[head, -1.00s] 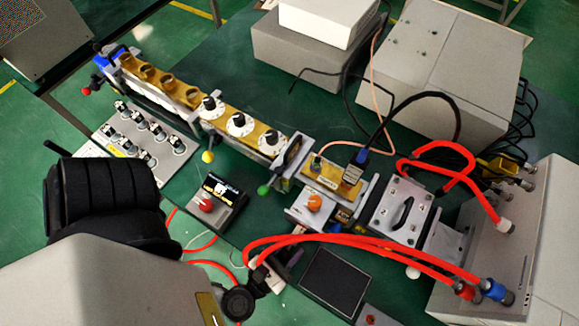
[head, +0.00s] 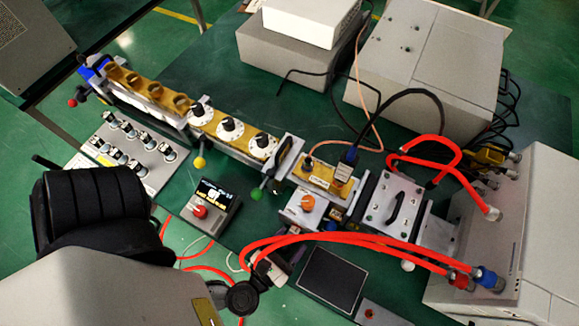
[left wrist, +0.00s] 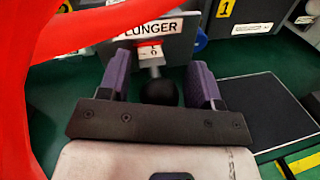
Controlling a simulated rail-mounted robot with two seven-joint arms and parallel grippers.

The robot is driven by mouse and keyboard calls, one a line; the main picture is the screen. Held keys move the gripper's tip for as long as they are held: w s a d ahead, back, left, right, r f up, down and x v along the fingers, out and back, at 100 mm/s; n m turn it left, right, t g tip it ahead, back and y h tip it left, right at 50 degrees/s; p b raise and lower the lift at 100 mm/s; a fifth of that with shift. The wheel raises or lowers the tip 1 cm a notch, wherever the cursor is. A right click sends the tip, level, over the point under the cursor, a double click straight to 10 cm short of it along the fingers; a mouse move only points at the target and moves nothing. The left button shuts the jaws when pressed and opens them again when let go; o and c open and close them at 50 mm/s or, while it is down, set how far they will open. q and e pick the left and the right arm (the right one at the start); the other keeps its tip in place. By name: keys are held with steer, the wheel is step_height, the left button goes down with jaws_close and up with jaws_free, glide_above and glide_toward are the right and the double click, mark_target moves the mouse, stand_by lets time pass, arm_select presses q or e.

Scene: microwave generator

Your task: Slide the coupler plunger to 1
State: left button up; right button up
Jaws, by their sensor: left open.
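In the left wrist view a black round plunger knob (left wrist: 160,92) sits between my left gripper's two purple fingers (left wrist: 161,76). The fingers are open, with a gap on each side of the knob. A short pale stem (left wrist: 151,62) rises from the knob to a grey plate with a label ending in "LUNGER" (left wrist: 152,27). A small red-and-white scale (left wrist: 151,49) with tiny digits is on the stem. In the head view my left gripper (head: 281,267) is low at the bench front, partly covered by red hoses; the knob cannot be made out there. My right gripper is not in view.
Red hoses (head: 350,240) arch just above my left gripper, and one crosses the left of the wrist view (left wrist: 60,35). A dark flat panel (head: 333,280) lies to its right. A small display box with a red knob (head: 199,211) stands to its left.

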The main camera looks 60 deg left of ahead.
arm_select(q)
steer(key=v, duration=1.3)
steer(key=shift+s+b, duration=0.3)
steer(key=shift+s, duration=0.05)
steer(key=shift+d, duration=0.15)
